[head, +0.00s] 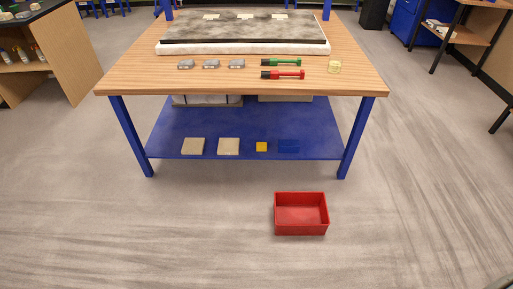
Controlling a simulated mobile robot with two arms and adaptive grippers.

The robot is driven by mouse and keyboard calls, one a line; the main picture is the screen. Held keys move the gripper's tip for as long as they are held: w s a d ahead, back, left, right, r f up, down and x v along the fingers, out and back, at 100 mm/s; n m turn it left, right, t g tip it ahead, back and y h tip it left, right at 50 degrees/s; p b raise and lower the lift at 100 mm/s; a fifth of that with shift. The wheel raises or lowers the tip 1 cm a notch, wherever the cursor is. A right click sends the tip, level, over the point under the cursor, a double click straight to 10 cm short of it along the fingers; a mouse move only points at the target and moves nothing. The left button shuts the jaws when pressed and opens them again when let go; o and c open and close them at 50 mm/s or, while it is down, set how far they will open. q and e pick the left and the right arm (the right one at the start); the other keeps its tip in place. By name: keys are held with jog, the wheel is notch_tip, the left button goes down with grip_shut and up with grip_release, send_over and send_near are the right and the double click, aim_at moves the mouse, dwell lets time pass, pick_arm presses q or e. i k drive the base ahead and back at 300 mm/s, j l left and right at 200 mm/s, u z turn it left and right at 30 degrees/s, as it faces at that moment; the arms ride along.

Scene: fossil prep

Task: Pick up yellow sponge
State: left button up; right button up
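A small yellow-orange block, which looks like the yellow sponge (261,147), lies on the blue lower shelf (240,119) of the wooden workbench, near the shelf's front edge. A flat blue piece (289,146) lies just to its right, and a beige square slab (229,146) lies to its left. Another beige slab (193,146) is farther left. Neither of my grippers shows in the head view.
The wooden tabletop (130,80) overhangs the shelf. A red bin (301,213) stands on open floor in front.

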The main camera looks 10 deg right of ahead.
aim_at(261, 146)
jog(key=i, duration=0.85)
